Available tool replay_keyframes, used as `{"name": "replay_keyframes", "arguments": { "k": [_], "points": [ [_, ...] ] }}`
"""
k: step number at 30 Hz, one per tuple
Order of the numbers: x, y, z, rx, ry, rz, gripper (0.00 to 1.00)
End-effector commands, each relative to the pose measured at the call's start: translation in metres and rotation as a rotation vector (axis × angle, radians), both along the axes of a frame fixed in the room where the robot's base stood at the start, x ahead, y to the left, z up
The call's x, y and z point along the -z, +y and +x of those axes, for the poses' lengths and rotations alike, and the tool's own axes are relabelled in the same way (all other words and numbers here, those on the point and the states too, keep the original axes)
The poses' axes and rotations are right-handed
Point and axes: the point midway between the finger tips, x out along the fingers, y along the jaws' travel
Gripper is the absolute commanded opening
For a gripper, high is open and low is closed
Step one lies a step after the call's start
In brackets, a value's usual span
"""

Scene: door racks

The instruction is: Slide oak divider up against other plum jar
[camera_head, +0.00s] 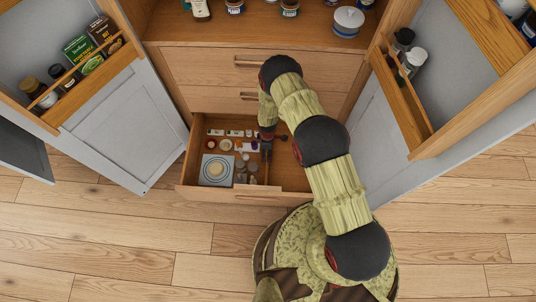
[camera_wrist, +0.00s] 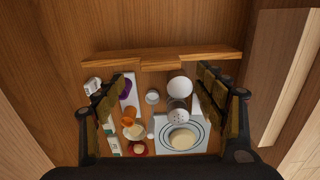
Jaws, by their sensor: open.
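The oak divider (camera_wrist: 160,57) is a long thin wooden bar with a raised middle part, lying across the top of the wrist view. In the head view it runs front to back inside the open drawer (camera_head: 252,199). A small plum jar (camera_wrist: 126,88) stands below it in the wrist view, at the left; I cannot make out a second plum one. My gripper (camera_wrist: 163,80) is open, pointing down over the drawer, with a finger at each side of the wrist view. It holds nothing. In the head view my arm partly hides the gripper (camera_head: 266,150).
White-topped jars (camera_wrist: 180,88), an orange jar (camera_wrist: 130,117) and a ringed square dish (camera_wrist: 163,141) crowd one side of the divider. The drawer floor (camera_head: 289,178) on its other side looks clear. Open cabinet doors (camera_head: 120,135) flank the drawer.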

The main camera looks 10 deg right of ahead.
Motion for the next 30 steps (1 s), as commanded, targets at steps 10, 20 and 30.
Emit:
{"name": "replay_keyframes", "arguments": {
  "k": [10, 20, 30],
  "points": [
    [0.041, 0.000, -0.001, -0.020, 0.002, -0.001, 0.71],
    [0.076, 0.000, -0.001, -0.019, 0.002, -0.001, 0.71],
    [0.078, 0.000, -0.001, -0.018, 0.002, -0.001, 0.70]
  ]
}}
